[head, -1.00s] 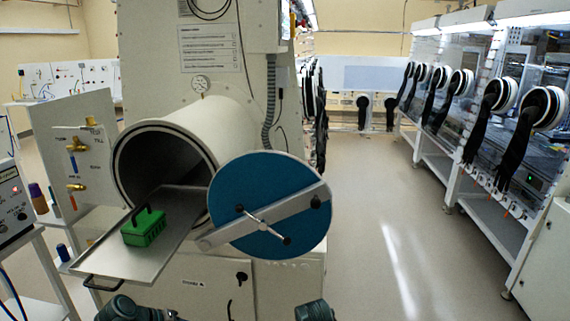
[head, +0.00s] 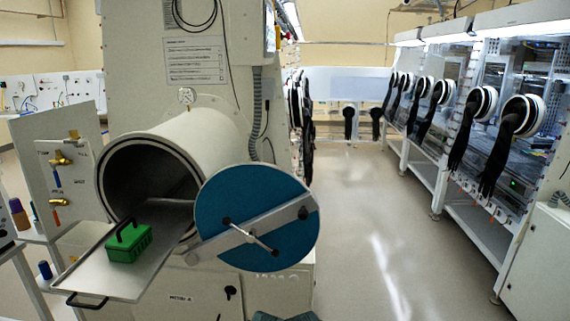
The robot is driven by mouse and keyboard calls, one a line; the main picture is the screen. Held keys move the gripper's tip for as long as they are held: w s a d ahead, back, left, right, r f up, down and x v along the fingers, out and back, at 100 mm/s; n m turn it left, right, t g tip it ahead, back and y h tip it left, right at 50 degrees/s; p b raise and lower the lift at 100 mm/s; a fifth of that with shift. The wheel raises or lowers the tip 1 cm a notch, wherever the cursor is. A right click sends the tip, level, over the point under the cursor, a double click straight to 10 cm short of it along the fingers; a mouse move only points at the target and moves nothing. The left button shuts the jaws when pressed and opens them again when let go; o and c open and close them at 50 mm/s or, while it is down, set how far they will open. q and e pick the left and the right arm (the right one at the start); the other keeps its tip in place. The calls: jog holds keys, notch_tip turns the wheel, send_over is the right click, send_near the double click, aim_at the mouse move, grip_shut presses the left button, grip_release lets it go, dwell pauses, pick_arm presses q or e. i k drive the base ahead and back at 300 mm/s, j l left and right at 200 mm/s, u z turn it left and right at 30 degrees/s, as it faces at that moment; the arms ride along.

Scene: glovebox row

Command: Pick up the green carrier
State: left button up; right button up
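The green carrier (head: 129,247) is a small green box with a black handle on top. It sits upright on the metal tray (head: 103,279), which sticks out of the open round antechamber (head: 149,181). Neither of my grippers shows in the head view. Only a small teal piece of my own body shows at the bottom edge, so I cannot see how the grippers stand relative to the carrier.
The blue round door (head: 238,203) with its bar handle hangs open just right of the tray. A panel with brass valves (head: 60,158) and a shelf with bottles (head: 19,214) stand at the left. The floor (head: 352,230) at the right is clear.

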aim_at(129, 240)
jog(key=u, duration=1.45)
jog(key=i+l+u, duration=0.2)
jog(key=i+l, duration=0.15)
jog(key=l, duration=0.3)
